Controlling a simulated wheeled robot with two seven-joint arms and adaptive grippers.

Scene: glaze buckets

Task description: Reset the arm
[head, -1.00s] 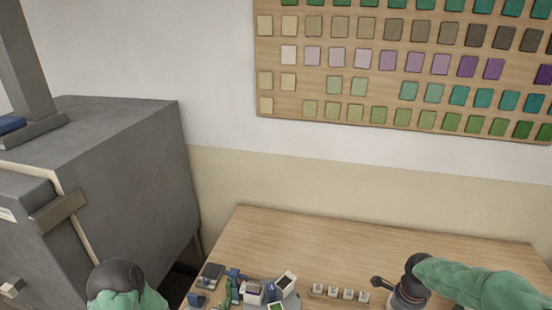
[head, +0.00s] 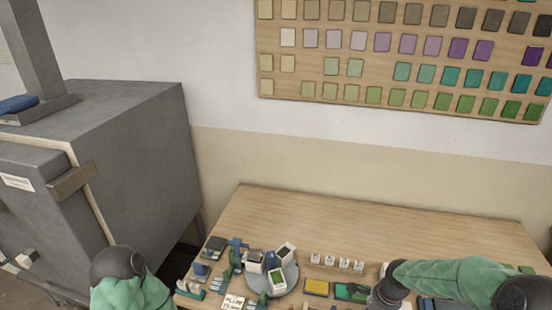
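My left arm, in a green sleeve with a dark joint, comes in at the bottom left of the head view. Its gripper is outside the picture. My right arm, also in a green sleeve, reaches over the right part of the wooden table (head: 380,222). Its dark wrist points down at the bottom edge, and its fingers are cut off below the picture. Whether it holds anything is hidden.
A round grey stand (head: 290,279) with small dark-topped containers is on the table. A handwritten note (head: 234,302), a yellow block (head: 317,287) and a row of small white pieces (head: 330,261) lie nearby. A grey kiln-like cabinet (head: 130,150) stands left. The table's back is clear.

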